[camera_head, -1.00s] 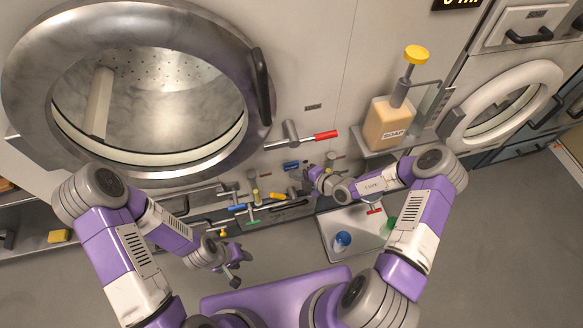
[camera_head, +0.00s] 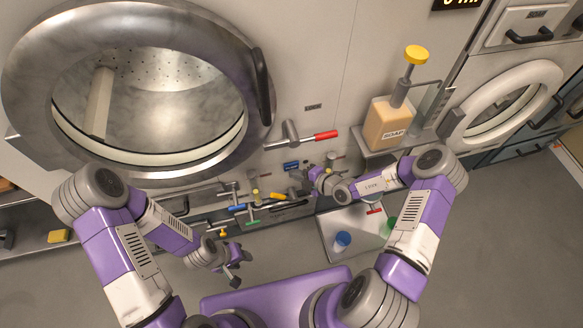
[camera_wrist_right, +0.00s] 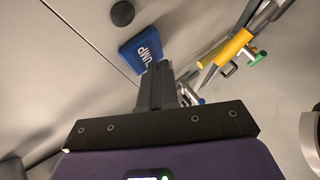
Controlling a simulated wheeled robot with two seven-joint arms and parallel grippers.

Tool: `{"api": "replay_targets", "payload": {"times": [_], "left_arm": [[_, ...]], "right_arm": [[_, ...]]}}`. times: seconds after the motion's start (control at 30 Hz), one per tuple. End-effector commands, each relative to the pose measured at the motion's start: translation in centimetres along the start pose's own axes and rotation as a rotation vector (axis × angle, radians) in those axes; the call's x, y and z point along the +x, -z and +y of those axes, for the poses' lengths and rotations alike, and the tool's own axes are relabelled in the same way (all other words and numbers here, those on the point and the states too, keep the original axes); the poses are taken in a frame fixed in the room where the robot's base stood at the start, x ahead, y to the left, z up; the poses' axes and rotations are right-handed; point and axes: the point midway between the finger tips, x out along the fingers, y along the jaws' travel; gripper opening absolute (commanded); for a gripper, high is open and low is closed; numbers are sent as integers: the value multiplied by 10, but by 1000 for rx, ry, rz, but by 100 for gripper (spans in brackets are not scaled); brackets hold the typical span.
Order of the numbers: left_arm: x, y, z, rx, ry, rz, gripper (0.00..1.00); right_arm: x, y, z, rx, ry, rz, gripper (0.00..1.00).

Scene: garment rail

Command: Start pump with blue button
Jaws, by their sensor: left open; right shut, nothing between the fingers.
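The blue button (camera_head: 291,166) is a small block on the grey machine front, below the lever with the red grip. In the right wrist view the blue button (camera_wrist_right: 140,48) shows white lettering that reads "PUMP", partly covered by the fingers. My right gripper (camera_head: 299,179) is shut and empty just below the button. In the wrist view its fingers (camera_wrist_right: 161,72) overlap the button's lower right edge; whether they touch it I cannot tell. My left gripper (camera_head: 240,268) is open and empty, low in front of the machine, away from the button.
Several coloured valve handles (camera_head: 250,208) crowd the pipes beside my right gripper. A red-gripped lever (camera_head: 325,135) juts out above. A soap dispenser (camera_head: 388,124) stands on a shelf at right. A tray (camera_head: 338,220) with a blue-capped bottle (camera_head: 342,239) lies below.

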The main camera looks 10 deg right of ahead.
Motion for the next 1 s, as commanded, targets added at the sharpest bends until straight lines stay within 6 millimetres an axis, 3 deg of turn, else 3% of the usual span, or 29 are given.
{"api": "replay_targets", "payload": {"times": [1.0], "left_arm": [[-2, 0, 1, 0, 0, 0, 43]], "right_arm": [[6, -5, 5, 0, -1, 0, 0]]}}
